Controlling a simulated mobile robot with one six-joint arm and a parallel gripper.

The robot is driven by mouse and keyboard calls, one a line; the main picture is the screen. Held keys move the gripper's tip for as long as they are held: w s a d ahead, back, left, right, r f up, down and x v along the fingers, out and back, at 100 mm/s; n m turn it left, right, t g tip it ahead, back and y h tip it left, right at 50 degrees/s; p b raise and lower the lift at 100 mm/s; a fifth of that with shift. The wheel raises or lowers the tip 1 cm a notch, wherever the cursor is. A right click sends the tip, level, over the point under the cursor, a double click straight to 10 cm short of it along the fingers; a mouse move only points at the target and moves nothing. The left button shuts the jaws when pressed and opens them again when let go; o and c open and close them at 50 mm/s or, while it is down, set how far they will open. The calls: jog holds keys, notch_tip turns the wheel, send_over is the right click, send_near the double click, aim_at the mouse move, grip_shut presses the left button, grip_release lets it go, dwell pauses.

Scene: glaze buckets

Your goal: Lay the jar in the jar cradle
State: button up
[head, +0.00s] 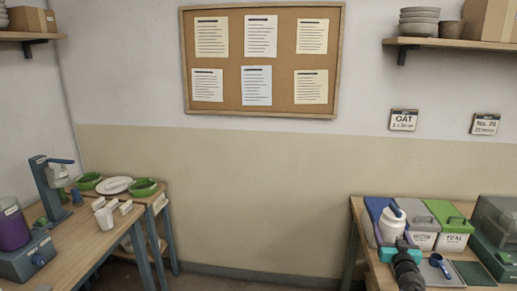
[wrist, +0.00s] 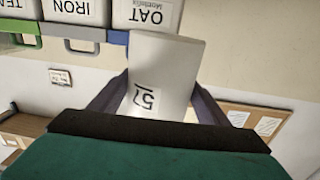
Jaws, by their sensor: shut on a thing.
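A white jar (head: 391,226) is held up in my gripper (head: 392,246) at the right of the head view, in front of the bucket with the blue lid. In the wrist view the jar (wrist: 168,65) stands between my two dark fingers, one on each side. It has a label that seems to read 57, upside down in that picture. My gripper (wrist: 160,98) is shut on the jar. I cannot pick out the jar cradle in either view.
Buckets with blue (head: 377,206), grey (head: 416,212) and green (head: 447,213) lids stand in a row on the right table. Open floor lies between.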

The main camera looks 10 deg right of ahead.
jog(key=w+a+n+y, duration=0.4)
jog(key=a+y, duration=0.1)
jog(key=a, duration=0.8)
jog(key=w+a+n+y, duration=0.3)
jog(key=a+y, duration=0.3)
jog(key=a, duration=0.8)
jog(key=s+a+n+g+y, duration=0.3)
jog(key=s+a+n+y, duration=0.1)
jog(key=a, duration=0.5)
jog(key=s+a+f+n+g+y, duration=0.1)
jog(key=s+a+n+g+y, duration=0.2)
jog(key=a+y, duration=0.3)
jog(key=shift+s+a+n, duration=0.6)
jog(key=shift+s+a, duration=0.2)
jog(key=shift+a, duration=0.65)
jog(key=shift+r, duration=0.15)
jog(key=shift+r+p, duration=2.8)
jog(key=shift+p, duration=0.15)
jog(key=shift+f+b, duration=1.25)
jog(key=shift+f, duration=0.05)
